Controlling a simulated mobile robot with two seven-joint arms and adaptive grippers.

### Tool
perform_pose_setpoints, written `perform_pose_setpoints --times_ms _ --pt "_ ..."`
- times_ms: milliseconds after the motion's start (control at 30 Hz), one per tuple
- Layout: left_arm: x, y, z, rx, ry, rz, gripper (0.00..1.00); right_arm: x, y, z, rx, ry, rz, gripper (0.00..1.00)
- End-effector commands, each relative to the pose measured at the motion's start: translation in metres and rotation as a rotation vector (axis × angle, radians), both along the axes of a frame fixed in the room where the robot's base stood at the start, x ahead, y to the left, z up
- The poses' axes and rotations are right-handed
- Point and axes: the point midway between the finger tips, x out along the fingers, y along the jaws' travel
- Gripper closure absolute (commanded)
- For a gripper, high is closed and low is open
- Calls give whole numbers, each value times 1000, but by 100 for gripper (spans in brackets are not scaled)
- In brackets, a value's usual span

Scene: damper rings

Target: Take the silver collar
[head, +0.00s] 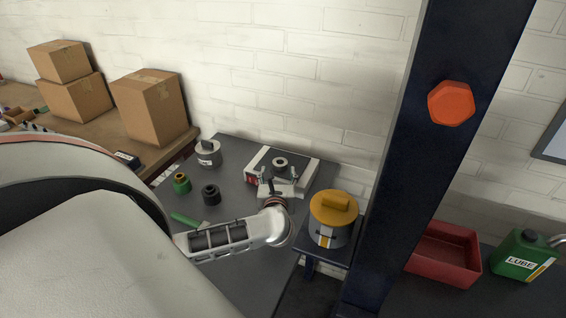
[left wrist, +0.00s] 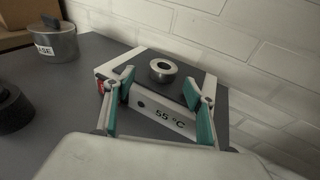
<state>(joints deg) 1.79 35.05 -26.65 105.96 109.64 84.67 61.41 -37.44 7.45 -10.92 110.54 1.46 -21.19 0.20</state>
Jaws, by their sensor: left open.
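The silver collar (head: 280,163) is a short metal ring with a dark hole. It lies flat on the dark top of a white heater box (head: 312,171). In the left wrist view the silver collar (left wrist: 163,70) shows beyond and between my fingertips, and the heater's front (left wrist: 160,113) reads "55 °C". My left gripper (head: 278,179) is open and empty at the front side of the heater. In the left wrist view its teal-padded fingers (left wrist: 159,88) stand apart, one on either side of the collar in the picture, with none visibly touching it. My right gripper is not in view.
On the grey table stand a lidded grey pot (head: 208,153), a green ring (head: 181,183) and a black ring (head: 211,195). A yellow-lidded canister (head: 332,222) stands right of my arm. A brick wall is behind.

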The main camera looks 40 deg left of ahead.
Motion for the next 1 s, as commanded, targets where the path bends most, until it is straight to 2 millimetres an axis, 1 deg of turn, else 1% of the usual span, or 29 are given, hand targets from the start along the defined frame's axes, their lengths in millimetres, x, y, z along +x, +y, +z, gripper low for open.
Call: perform_pose_setpoints --times_ms 167,300,400,533,767,800,867,900,933,967,1000 --pt "15 11 2 4 -2 1 45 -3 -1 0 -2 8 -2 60" --pt "33 23 4 6 -2 1 45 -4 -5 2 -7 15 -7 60" --pt "43 30 0 5 -1 0 45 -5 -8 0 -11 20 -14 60" --pt "49 35 -2 4 0 -1 45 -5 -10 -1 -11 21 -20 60" --pt "49 36 -3 3 -1 -1 45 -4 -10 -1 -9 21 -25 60" --pt "49 36 -3 3 -1 -1 55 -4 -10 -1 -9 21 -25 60" --pt "49 35 -3 3 -1 -1 71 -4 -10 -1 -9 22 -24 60" --pt "49 36 -3 3 -1 -1 81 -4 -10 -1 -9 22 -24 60" --pt "49 36 -3 3 -1 -1 89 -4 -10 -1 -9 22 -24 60" --pt "49 35 -3 3 -1 -1 95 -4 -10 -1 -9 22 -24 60" --pt "49 35 -3 3 -1 -1 95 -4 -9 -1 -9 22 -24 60"
